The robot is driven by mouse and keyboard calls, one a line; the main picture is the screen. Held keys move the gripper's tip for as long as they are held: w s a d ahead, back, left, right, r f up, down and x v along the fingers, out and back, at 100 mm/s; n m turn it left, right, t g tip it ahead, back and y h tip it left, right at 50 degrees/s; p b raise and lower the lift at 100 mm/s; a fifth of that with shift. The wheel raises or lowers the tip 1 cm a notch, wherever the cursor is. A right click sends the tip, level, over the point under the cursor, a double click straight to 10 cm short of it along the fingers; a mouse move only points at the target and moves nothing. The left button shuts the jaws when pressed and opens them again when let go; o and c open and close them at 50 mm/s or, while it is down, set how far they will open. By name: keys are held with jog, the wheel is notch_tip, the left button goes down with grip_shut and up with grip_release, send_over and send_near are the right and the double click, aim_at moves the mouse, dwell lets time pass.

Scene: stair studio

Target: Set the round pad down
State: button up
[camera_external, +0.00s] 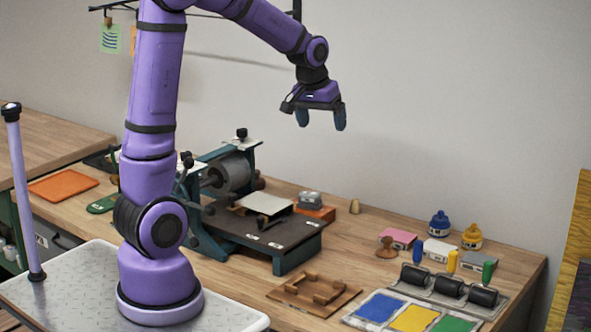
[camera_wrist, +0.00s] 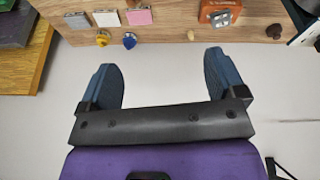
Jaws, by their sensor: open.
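My gripper (camera_external: 322,121) is high above the bench, in front of the bare wall. Its two blue-grey fingers are apart, and in the wrist view the gap between them (camera_wrist: 163,85) is empty. No clearly round pad shows in either view. A small brown knobbed piece (camera_external: 386,248) stands on the bench beside the pink block; I cannot tell if it is the pad. Another dark brown piece (camera_wrist: 273,31) lies near the bench's back edge in the wrist view. My gripper touches nothing.
A green-framed press (camera_external: 265,228) stands mid-bench. Right of it are a pink block (camera_external: 398,237), blue bottle (camera_external: 439,224), yellow bottle (camera_external: 472,237), black rollers (camera_external: 449,285) and coloured trays (camera_external: 378,308). A wooden jig (camera_external: 314,292) lies in front. An orange box (camera_wrist: 220,12) is near the back.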

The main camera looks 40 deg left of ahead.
jog(key=s+a+r, duration=0.2)
jog(key=s, duration=0.7)
jog(key=s+a+r+m+t, duration=0.1)
jog(key=s+a+r, duration=0.1)
jog(key=s, duration=0.7)
jog(key=s+a+r+t, duration=0.1)
jog(key=s+a+r, duration=0.2)
jog(key=s, duration=0.6)
jog(key=shift+s+a+y, duration=0.2)
jog(key=shift+a+y, duration=0.1)
jog(key=shift+a, duration=0.25)
